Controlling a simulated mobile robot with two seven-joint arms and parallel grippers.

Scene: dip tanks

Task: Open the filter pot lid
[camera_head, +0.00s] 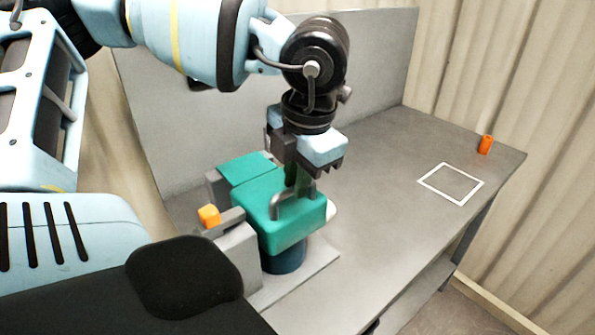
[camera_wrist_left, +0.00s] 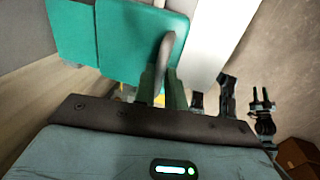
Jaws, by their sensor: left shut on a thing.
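The filter pot has a teal lid (camera_head: 282,232) with a grey bar handle (camera_head: 279,203) on top. Its dark blue round body (camera_head: 285,259) shows below the lid, which looks roughly level over it. My left gripper (camera_head: 301,188) comes down from above and is shut on the handle. In the left wrist view, the green fingers (camera_wrist_left: 162,92) are on either side of the grey handle (camera_wrist_left: 166,52), with the teal lid (camera_wrist_left: 143,50) beyond. The fingers hide part of the handle. My right gripper cannot be made out in either view.
A second teal panel (camera_head: 246,168) lies behind the lid. An orange block (camera_head: 209,215) sits beside it on a grey mount. A grey panel stands behind.

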